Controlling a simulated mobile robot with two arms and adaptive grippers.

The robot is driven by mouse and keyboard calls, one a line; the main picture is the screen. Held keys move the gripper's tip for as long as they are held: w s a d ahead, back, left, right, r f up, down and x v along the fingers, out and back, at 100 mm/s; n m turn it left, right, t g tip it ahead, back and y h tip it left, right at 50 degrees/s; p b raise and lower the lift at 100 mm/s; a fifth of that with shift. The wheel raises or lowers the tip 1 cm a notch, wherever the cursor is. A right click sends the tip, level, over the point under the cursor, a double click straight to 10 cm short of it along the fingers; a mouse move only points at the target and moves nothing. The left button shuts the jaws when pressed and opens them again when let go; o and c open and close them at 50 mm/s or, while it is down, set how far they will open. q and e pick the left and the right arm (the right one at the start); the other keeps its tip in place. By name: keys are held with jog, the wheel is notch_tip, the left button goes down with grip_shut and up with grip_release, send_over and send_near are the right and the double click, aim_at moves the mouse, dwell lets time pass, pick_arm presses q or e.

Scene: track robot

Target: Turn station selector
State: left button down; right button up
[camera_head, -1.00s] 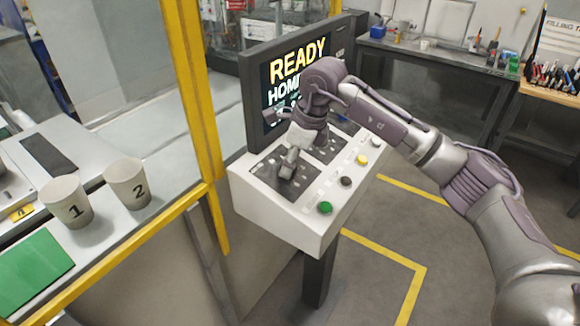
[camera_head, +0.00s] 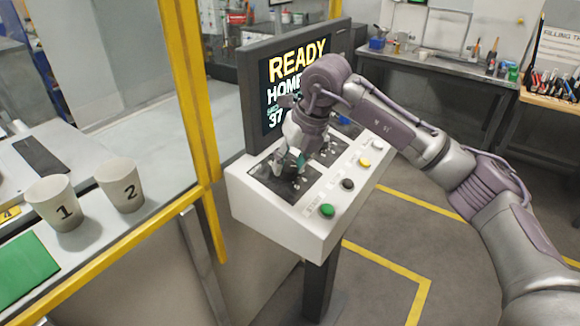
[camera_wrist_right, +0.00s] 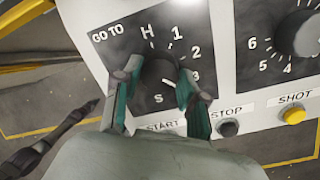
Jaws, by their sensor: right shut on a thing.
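The station selector is a dark round knob (camera_wrist_right: 160,74) on a dark plate (camera_wrist_right: 120,42) marked GO TO, with H, 1, 2, 3 and S around it. My right gripper (camera_wrist_right: 160,88) has its two teal-padded fingers on either side of the knob, shut on it. Which mark the knob points to I cannot tell. In the head view my right gripper (camera_head: 289,164) is down at the console's left dial plate (camera_head: 266,184), and its fingers hide most of the knob. My left gripper is not in view.
The white console (camera_head: 290,222) has green (camera_head: 327,210), black (camera_head: 347,184) and yellow (camera_head: 364,162) buttons in front. A second dial (camera_wrist_right: 300,35) sits to the right. A screen (camera_head: 292,80) reading READY stands behind. A yellow post (camera_head: 190,90) and two numbered cups (camera_head: 120,186) are left.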

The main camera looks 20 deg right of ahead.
jog(key=shift+m+b, duration=0.6)
jog(key=shift+m, duration=1.8)
jog(key=o, duration=1.1)
jog(key=shift+o, duration=0.2)
jog(key=shift+s+r, duration=0.1)
jog(key=shift+r, duration=0.15)
jog(key=v, duration=1.1)
jog(key=shift+s+r, duration=0.2)
jog(key=shift+s, duration=0.1)
